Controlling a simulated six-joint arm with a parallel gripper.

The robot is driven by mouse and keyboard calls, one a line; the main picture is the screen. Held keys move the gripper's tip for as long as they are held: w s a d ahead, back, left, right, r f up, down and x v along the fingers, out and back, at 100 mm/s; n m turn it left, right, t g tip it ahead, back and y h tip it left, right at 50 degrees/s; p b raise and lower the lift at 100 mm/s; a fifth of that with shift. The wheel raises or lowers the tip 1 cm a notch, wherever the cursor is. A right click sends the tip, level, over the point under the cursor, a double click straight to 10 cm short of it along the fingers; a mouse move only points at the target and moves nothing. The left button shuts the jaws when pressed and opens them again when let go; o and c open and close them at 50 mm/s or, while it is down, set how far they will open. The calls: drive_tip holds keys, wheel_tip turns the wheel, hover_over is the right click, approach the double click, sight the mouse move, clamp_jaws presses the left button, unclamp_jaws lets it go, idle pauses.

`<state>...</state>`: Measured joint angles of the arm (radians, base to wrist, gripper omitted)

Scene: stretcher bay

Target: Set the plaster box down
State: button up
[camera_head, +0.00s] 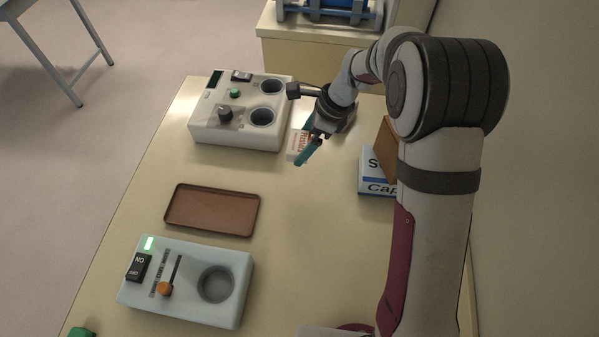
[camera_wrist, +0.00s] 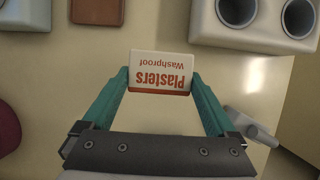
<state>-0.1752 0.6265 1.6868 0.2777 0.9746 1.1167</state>
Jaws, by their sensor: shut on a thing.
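The plaster box (camera_wrist: 160,72) is small and white with an orange band and the words "Plasters Washproof". In the wrist view it sits between the teal fingertips of my gripper (camera_wrist: 160,83), which is shut on it. In the head view the box (camera_head: 295,146) is partly hidden behind my gripper (camera_head: 304,148), just right of the white device with two round wells. I cannot tell whether the box touches the table or hangs a little above it.
The two-well device (camera_head: 190,126) stands at the back. A brown tray (camera_head: 212,209) lies empty mid-table. A pale device with an orange lever (camera_head: 235,262) is in front. A blue-and-white box (camera_head: 375,180) stands at the right, partly behind my arm. Table between them is bare.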

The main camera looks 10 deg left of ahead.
sight(299, 174)
wheel_tip(299, 174, down, 10)
drive_tip(key=shift+f, duration=0.2)
drive_tip(key=shift+f, duration=0.1)
drive_tip(key=o, duration=1)
drive_tip(key=s+d+r+n, duration=0.1)
drive_tip(key=s+d+r, duration=0.15)
drive_tip(key=r, duration=0.55)
drive_tip(key=s+d+r+n, duration=0.15)
drive_tip(key=d+r, duration=0.25)
drive_tip(key=r, duration=0.4)
drive_tip(key=s+d+r+n+h, duration=0.1)
drive_tip(key=s+d+n, duration=0.1)
drive_tip(key=s, duration=0.6)
drive_tip(key=s+d+r+n+h, duration=0.1)
drive_tip(key=s+n, duration=0.3)
drive_tip(key=s, duration=0.4)
drive_tip(key=s+d+r+n, duration=0.3)
drive_tip(key=s+n, duration=0.1)
drive_tip(key=s, duration=0.5)
drive_tip(key=shift+d+r+h, duration=0.1)
drive_tip(key=shift+r+h, duration=0.1)
drive_tip(key=shift+h, duration=0.2)
